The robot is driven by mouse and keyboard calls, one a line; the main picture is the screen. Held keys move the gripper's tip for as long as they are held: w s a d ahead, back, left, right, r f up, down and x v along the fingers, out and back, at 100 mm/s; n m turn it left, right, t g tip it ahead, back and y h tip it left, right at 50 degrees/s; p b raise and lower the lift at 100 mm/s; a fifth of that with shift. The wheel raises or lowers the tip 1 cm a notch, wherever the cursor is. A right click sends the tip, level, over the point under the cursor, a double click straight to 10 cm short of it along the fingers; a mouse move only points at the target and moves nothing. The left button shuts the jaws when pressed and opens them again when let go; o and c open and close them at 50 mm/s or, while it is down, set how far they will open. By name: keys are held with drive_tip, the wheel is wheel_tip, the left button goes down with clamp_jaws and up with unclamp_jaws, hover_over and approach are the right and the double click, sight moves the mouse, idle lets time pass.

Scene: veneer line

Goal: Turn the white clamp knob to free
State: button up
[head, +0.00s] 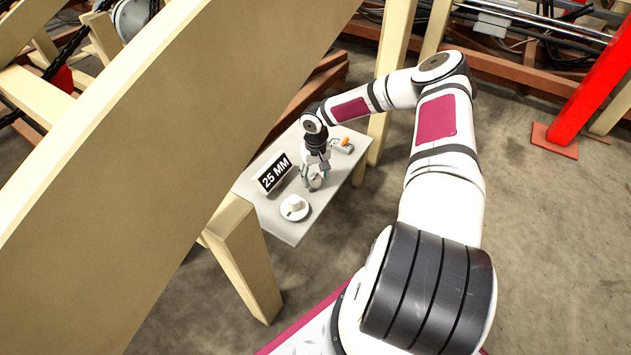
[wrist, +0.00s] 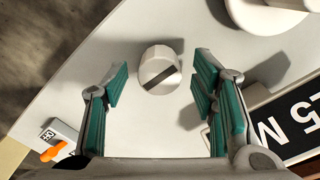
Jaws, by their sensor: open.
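The white clamp knob (wrist: 158,62) stands on the grey plate, near the top middle of the wrist view. It is round, with a dark bar across its top slanting from lower left to upper right. Nothing is held. In the head view my gripper (head: 314,180) points down over the small grey table, and its fingers largely hide the knob. No free mark is readable near the knob.
A white round piece on a wider disc (head: 294,207) stands near the plate's front edge. A black "25 MM" sign (head: 274,174) is close on the left. A small orange-levered fitting (head: 345,142) sits behind. A big beige beam (head: 150,110) rises at left.

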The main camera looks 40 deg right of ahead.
drive_tip(key=shift+f, duration=0.65)
drive_tip(key=c, duration=1.1)
drive_tip(key=shift+c, duration=0.2)
